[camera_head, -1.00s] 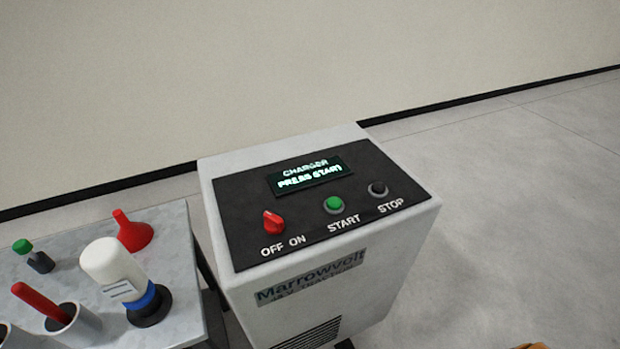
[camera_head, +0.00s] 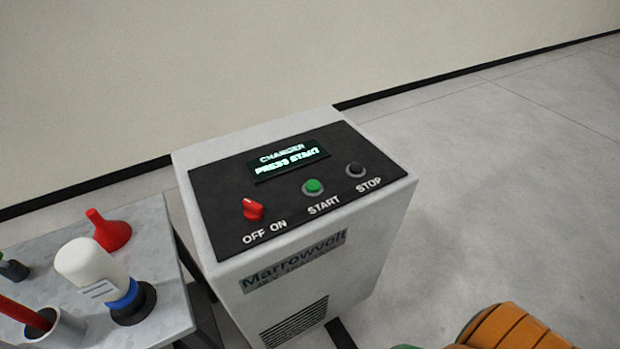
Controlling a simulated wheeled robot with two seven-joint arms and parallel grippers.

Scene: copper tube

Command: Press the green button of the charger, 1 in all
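The charger (camera_head: 300,262) is a pale grey cabinet with a sloped black panel on top. The green START button (camera_head: 313,187) sits right of the middle of the panel, in a ring. The lit display (camera_head: 288,161) above it reads "CHARGER PRESS START". A red knob (camera_head: 252,209) is at the left over the words OFF and ON; its exact setting is hard to tell. A dark STOP button (camera_head: 355,170) is at the right. Neither gripper shows in the head view, and nothing touches the panel.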

